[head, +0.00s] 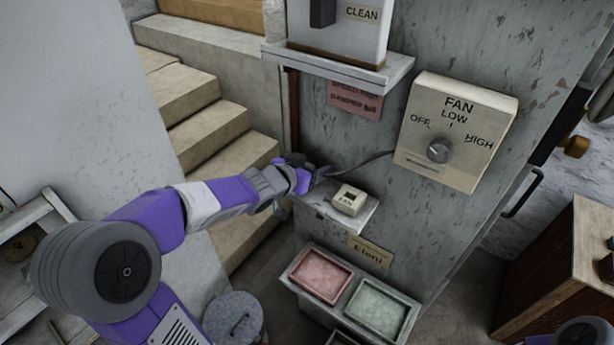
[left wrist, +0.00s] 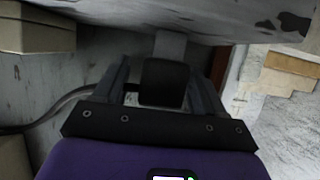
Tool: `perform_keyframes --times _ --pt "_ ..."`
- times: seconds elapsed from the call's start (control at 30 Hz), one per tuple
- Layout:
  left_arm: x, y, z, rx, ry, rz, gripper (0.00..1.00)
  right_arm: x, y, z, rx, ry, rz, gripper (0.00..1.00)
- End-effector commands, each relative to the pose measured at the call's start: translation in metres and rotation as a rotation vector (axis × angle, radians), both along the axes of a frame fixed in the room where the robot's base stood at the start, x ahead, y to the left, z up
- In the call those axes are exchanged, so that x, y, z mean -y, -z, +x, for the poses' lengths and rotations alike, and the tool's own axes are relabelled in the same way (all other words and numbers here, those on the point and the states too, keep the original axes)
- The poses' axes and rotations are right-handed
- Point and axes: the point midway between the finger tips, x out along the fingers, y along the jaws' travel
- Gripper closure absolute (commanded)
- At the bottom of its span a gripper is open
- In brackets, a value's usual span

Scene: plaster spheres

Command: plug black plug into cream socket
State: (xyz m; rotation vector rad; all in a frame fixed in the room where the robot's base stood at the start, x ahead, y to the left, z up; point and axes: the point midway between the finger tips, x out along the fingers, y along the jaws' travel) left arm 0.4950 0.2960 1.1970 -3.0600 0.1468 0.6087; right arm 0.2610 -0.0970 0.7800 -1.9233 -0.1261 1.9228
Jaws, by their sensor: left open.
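The cream socket (head: 349,200), a small block marked FAN, sits on a small grey shelf (head: 312,209) on the cabinet's front. A cream block (left wrist: 38,30) at the top left of the left wrist view looks like the same socket. My left gripper (head: 312,174) is at the shelf's left end, left of the socket and apart from it. In the left wrist view the black plug (left wrist: 164,84) lies between my two open fingers (left wrist: 163,88). A grey piece (left wrist: 170,45) shows just beyond it. Finger contact is unclear. My right gripper is out of view.
A dark cable (head: 365,162) runs from the cream FAN dial box (head: 455,132) to my left gripper. Pink (head: 320,276) and green (head: 379,308) trays stand below the shelf. Stone steps (head: 205,137) rise at the left, and a bin (head: 233,318) stands on the floor.

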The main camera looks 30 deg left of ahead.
Motion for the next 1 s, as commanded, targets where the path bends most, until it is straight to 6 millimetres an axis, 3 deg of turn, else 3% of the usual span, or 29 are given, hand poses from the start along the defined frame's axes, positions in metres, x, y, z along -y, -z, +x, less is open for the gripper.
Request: perform_keyframes --times 0.2,0.57,1.0 --pt "-0.0001 -0.0009 0.0002 0.0 0.0 0.0 0.33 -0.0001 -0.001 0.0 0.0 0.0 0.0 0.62" --pt "-0.0002 -0.0011 0.0 0.001 0.0 0.0 0.86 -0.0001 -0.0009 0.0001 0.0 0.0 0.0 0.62" --pt "0.003 -0.0081 0.0009 0.001 0.007 0.0 0.86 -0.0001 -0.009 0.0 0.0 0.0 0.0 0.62"
